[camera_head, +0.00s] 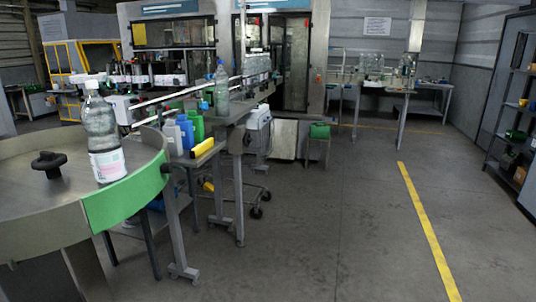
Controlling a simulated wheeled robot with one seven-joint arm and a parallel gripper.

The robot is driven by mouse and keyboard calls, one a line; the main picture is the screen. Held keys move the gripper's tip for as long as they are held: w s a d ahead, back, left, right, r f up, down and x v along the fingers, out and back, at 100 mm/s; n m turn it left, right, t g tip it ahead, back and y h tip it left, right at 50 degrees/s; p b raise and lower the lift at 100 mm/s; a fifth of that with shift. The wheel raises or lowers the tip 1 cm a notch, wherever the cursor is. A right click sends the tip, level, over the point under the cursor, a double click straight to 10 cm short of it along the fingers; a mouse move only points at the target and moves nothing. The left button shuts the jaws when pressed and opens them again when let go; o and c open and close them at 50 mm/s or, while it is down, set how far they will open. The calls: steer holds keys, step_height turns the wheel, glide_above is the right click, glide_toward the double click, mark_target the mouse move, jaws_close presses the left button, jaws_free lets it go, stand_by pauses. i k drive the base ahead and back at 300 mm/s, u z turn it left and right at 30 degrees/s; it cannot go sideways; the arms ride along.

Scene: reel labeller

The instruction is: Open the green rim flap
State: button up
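The green rim flap (126,190) is a curved green panel set in the rim of the round metal turntable (40,238) at the left. It sits flush with the grey rim beside it and looks closed. A clear bottle with a white label (104,135) stands upright on the table top just behind the flap. A black knob (48,162) sits on the table top to the left of the bottle. My gripper is not in view.
A conveyor (160,98) with a bottle (221,88) runs back from the turntable. Green and blue containers (186,132) and a yellow item (203,148) stand beside it. Table legs (178,235) and a wheeled cart (245,196) are below. The floor (320,235) to the right is clear.

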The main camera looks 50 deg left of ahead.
mark_target(106, 207)
steer(key=i, duration=1.6)
steer(key=u, duration=2.85)
steer(key=i, duration=1)
